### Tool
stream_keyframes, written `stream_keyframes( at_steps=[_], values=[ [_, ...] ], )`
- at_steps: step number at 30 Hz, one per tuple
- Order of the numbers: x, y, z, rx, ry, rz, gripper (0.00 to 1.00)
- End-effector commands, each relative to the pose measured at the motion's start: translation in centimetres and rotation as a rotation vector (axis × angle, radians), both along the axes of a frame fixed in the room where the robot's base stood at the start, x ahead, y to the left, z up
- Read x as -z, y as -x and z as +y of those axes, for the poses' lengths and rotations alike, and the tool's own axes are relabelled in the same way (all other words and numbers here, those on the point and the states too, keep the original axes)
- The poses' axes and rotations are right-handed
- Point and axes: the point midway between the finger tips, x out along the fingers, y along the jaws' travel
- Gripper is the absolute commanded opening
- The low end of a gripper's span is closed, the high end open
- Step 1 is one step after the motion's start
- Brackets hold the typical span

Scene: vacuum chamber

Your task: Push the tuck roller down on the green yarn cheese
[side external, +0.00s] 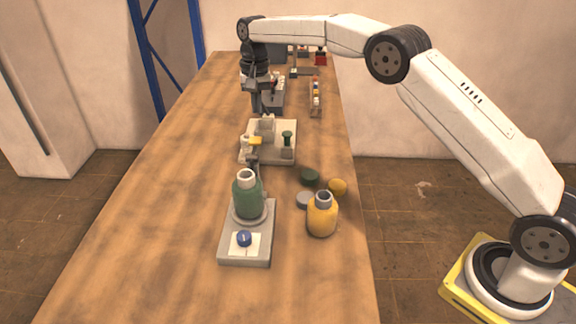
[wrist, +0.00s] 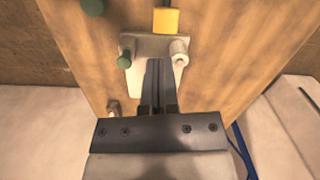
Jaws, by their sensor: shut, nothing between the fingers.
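The green yarn cheese (side external: 247,201) stands upright on a grey base (side external: 233,250) at the near end of the bench, a pale core showing on top. Behind it rises a dark arm with a yellow piece (side external: 255,141), apparently the tuck roller's lever; the roller itself is not clear. The yellow piece also shows at the top of the wrist view (wrist: 166,20). My gripper (side external: 257,112) points down above the far side of the pale plate behind the lever, apart from the yellow piece. In the wrist view its fingers (wrist: 158,65) are shut and empty.
The pale plate (side external: 285,155) carries a green knob (side external: 287,138) and a white cylinder (wrist: 179,52). The bench's left side is clear.

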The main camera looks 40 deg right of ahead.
Motion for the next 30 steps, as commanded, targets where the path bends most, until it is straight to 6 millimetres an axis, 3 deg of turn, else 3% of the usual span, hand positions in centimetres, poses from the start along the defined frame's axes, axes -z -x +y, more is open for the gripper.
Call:
stream_keyframes(
  at_steps=[9, 30],
  values=[
    [0.03, -0.98, 0.34, 0.05, -0.002, 0.03, 0.0],
    [0.26, -1.06, 0.4, 0.059, -0.002, 0.036, 0.0]
  ],
)
